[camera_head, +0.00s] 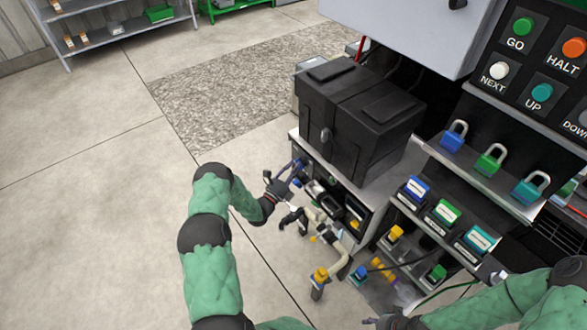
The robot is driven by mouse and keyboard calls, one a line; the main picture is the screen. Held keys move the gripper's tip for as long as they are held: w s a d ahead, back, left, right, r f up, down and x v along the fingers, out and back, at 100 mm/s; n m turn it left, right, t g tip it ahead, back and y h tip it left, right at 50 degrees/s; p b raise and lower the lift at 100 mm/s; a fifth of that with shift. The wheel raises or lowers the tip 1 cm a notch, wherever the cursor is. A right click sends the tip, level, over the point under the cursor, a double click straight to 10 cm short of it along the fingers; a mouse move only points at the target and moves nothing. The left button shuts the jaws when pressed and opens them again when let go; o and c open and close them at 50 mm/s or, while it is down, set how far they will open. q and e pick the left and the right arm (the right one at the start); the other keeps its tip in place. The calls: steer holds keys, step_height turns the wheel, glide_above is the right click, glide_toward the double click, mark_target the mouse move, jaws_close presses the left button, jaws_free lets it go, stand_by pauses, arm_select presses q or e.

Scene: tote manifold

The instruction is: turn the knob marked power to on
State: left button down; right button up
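No knob with a readable "power" label shows in the head view. My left gripper (284,188) is at the end of the green-sleeved arm, beside the left front of the low manifold unit (372,190). Small valves and fittings (330,232) lie right by it, and I cannot tell whether it touches any of them. Its fingers are too small and dark to tell open from shut. My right gripper (388,322) is a dark shape at the bottom edge, mostly cut off, so its state is unclear.
A black tote (350,112) stands on the unit. A button panel (545,55) reads GO, HALT, NEXT and UP. Coloured padlocks (490,160) stand on a shelf at right, above labelled coloured blocks (443,213). Yellow-capped pipe (320,275) sticks out low. The floor at left is clear.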

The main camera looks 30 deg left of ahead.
arm_select(q)
steer(key=shift+f+m, duration=0.1)
steer(key=shift+m, duration=0.2)
steer(key=m+g+h+b, duration=0.1)
steer(key=m+h, duration=0.2)
steer(key=m, duration=0.5)
steer(key=m+g+h+b, duration=0.1)
steer(key=m+h, duration=0.3)
steer(key=m, duration=0.4)
steer(key=m+g+h+b, duration=0.2)
steer(key=m+h, duration=0.2)
steer(key=m, duration=0.4)
steer(key=shift+w+a+r+m+g, duration=0.1)
steer(key=shift+a+r+m+g, duration=0.2)
steer(key=shift+r, duration=0.1)
steer(key=c, duration=1.1)
jaws_free()
steer(key=shift+o, duration=0.2)
